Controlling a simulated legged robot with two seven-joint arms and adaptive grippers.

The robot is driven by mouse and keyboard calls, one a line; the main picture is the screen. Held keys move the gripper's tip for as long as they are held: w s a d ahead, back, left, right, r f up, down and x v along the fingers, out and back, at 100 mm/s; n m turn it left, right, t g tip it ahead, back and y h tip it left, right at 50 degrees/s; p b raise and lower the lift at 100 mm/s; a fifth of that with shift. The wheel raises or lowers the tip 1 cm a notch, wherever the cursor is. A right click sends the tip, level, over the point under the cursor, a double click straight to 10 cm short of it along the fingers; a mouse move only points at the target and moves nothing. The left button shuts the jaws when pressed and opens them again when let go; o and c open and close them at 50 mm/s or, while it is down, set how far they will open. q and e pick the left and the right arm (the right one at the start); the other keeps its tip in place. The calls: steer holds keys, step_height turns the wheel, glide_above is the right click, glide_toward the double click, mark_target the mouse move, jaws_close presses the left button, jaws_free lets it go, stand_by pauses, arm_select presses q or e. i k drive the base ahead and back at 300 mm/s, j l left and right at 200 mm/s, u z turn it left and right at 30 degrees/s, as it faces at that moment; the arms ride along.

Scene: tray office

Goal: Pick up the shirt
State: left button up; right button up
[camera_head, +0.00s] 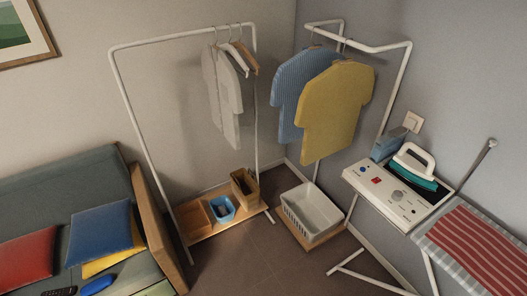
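A yellow shirt (338,112) hangs on the right rack, in front of a blue striped shirt (295,88) that it partly covers. A grey-white garment (222,97) hangs on the left rack, beside a couple of hangers (240,55). I cannot tell which shirt the task means. Neither of my grippers is in view.
White racks (150,120) stand in the corner. A white basket (311,212) and small boxes (222,208) sit on their bases. An ironing board (480,250) with an iron (414,164) is at right, a sofa (85,185) with cushions at left. Brown floor (245,265) is clear between.

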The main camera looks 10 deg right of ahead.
mark_target(330, 104)
steer(key=z, duration=0.9)
